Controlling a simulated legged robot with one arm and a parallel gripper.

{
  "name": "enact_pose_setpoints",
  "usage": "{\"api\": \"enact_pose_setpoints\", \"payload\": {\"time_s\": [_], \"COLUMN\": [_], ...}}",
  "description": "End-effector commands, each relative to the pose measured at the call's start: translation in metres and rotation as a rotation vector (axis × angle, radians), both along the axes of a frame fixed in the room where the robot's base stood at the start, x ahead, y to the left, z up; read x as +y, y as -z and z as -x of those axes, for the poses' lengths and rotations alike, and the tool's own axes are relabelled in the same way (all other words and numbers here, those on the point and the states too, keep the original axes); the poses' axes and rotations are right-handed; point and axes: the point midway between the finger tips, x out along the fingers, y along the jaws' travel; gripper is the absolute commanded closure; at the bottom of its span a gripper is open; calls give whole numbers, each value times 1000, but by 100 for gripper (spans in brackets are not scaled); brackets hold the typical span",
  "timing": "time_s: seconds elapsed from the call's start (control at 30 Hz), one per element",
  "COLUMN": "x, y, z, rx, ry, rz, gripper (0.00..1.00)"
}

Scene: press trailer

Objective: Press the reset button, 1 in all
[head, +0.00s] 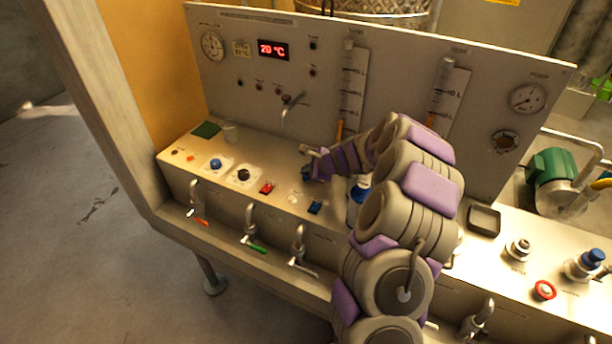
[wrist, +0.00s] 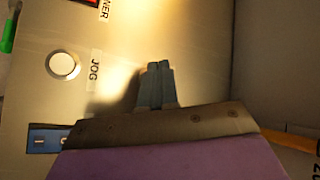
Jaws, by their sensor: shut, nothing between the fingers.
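I cannot read a reset label on any button in these frames. The sloped panel holds a blue round button (head: 216,163), a black knob (head: 243,174), a red rocker switch (head: 266,187) and a white round button (head: 292,198). In the wrist view the white button (wrist: 63,66) is beside the label JOG. Two small buttons, one orange-red (head: 190,158), sit at the panel's left end. My gripper (head: 306,173) is above the panel, behind the white button. In the wrist view its fingers (wrist: 158,67) are together and empty, apart from the white button.
A blue switch (head: 314,207) is right of the white button. The upright board (head: 325,75) with gauges and taps stands behind my gripper. A blue bottle-like item (head: 359,190) is partly hidden by my arm. Taps line the panel's front. A green mat (head: 206,130) lies back left.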

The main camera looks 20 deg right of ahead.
Motion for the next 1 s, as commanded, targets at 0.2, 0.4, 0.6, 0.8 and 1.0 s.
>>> {"api": "enact_pose_setpoints", "payload": {"time_s": [0.2, 0.4, 0.6, 0.8, 1.0], "x": [0, 0, 0, 0, 0], "y": [-5, -5, -16, -35, -53], "z": [0, 0, 0, 0, 0], "rx": [0, 0, 0, -1, 0], "ry": [0, 0, 0, 1, 0], "rz": [0, 0, 0, 0, 0], "gripper": [100, 100, 100, 100, 100]}}
